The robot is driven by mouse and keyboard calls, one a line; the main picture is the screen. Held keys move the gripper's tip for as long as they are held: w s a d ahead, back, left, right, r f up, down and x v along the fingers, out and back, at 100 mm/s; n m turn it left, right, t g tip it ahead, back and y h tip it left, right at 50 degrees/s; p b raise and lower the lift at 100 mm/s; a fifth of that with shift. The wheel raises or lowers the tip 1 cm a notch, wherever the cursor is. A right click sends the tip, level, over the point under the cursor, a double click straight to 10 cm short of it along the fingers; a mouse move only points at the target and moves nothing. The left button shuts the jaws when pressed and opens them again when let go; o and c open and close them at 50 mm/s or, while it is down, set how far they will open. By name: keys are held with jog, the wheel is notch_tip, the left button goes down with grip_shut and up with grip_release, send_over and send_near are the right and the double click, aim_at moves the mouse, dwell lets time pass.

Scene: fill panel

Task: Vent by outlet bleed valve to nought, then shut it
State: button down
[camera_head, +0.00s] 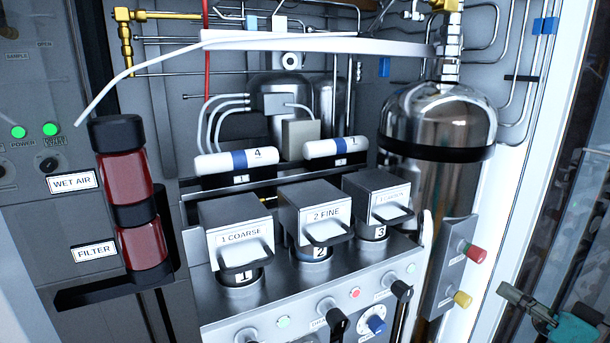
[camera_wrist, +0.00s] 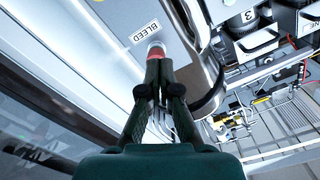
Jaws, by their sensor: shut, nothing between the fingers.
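A side panel (camera_head: 450,262) at the right carries a red knob (camera_head: 476,253) and a yellow knob (camera_head: 461,299). In the wrist view, a red knob (camera_wrist: 156,53) sits beside a label reading BLEED (camera_wrist: 145,32). My gripper (camera_wrist: 159,64) is shut and empty, its fingertips together right in front of that red knob and partly covering it. I cannot tell whether they touch. In the head view, my gripper (camera_head: 505,291) is at the lower right, to the right of the side panel's knobs. No pressure reading is legible.
A tall steel cylinder (camera_head: 437,122) stands left of the side panel. Canisters labelled 1 COARSE (camera_head: 239,235), 2 FINE (camera_head: 325,215) and 3 (camera_head: 385,192) stand on a steel unit. Red filter bowls (camera_head: 125,180) are at the left. A white frame edge (camera_head: 515,180) rises at the right.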

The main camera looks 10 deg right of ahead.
jog(key=x, duration=0.6)
jog(key=shift+w, duration=0.2)
jog(key=shift+r, duration=0.1)
dwell(0.7)
jog(key=shift+w+d+f, duration=0.2)
jog(key=shift+d+f, duration=0.1)
jog(key=shift+d, duration=0.3)
jog(key=shift+f, duration=0.1)
jog(key=v, duration=0.6)
jog(key=shift+a+f, duration=0.2)
jog(key=shift+f, duration=0.1)
dwell(0.4)
dwell(1.6)
